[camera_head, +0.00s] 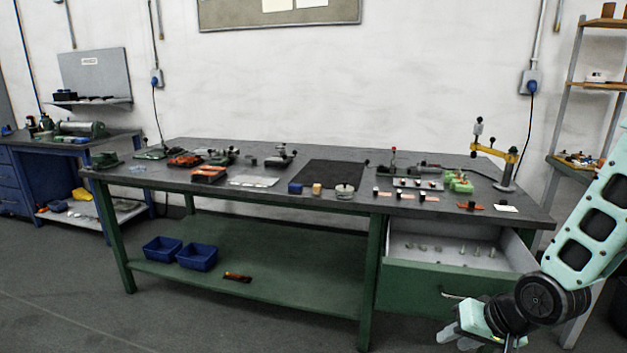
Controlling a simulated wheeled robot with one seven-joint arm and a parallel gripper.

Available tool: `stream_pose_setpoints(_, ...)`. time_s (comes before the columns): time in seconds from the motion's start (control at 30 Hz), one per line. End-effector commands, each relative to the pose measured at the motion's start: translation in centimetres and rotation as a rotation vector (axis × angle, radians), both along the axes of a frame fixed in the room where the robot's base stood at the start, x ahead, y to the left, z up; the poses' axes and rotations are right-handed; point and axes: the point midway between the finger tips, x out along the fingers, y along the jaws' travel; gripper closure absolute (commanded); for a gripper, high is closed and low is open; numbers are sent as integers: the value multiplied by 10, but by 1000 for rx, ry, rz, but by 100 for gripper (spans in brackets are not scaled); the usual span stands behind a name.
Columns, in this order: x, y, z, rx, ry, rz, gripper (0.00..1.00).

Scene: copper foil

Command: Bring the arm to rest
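My arm comes in from the right edge and bends down and left in front of the workbench. My gripper (452,322) is at the lower right, in front of the open drawer (458,283). It points left and looks empty. The drawer is pulled out below the bench's right end and holds several small pale pieces. The workbench (270,195) has a dark grey top and green legs.
Tools and small parts lie on the bench top around a black mat (331,174). Two blue bins (180,252) sit on the lower shelf. A ladder-like rack (570,110) stands at right. The floor at front left is clear.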

Motion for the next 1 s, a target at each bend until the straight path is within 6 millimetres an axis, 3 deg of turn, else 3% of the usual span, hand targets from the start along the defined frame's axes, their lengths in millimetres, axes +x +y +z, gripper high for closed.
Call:
stream_pose_setpoints(0.03,-8,19,20,-64,15,84,68)
stream_pose_setpoints(0.17,-41,58,58,-207,79,279,68)
stream_pose_setpoints(0.3,-90,97,101,-319,140,484,68)
stream_pose_setpoints(0.5,-166,132,150,-399,213,735,68)
stream_pose_setpoints(0.6,-192,138,163,-413,238,814,68)
stream_pose_setpoints(0.73,-208,141,171,-419,255,862,68)
stream_pose_setpoints(1.0,-209,141,171,-419,259,865,68)
